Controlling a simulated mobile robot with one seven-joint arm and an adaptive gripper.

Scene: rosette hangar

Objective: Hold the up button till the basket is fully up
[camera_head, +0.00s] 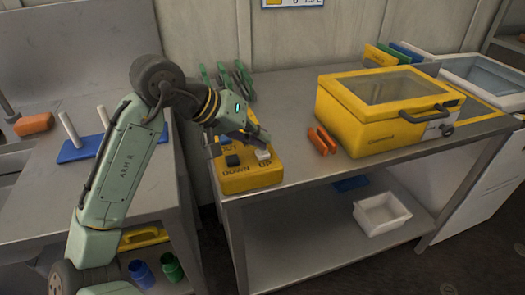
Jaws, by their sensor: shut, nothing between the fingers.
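A yellow control box (250,181) sits at the left front corner of the metal table. It has a dark button (232,160) above the label DOWN and a white button (263,155) above the label UP. My gripper (264,137) is shut and empty, with its tips just above and behind the white up button. I cannot tell whether the tips touch the button. My gripper and wrist hide the back part of the control box. I cannot make out a basket in this view.
A yellow case (385,132) with a clear lid window stands on the metal table (310,185). Orange pieces (322,141) lie between it and the control box. Green-handled tools (240,77) stand behind my wrist. A white bin (382,213) is on the lower shelf.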

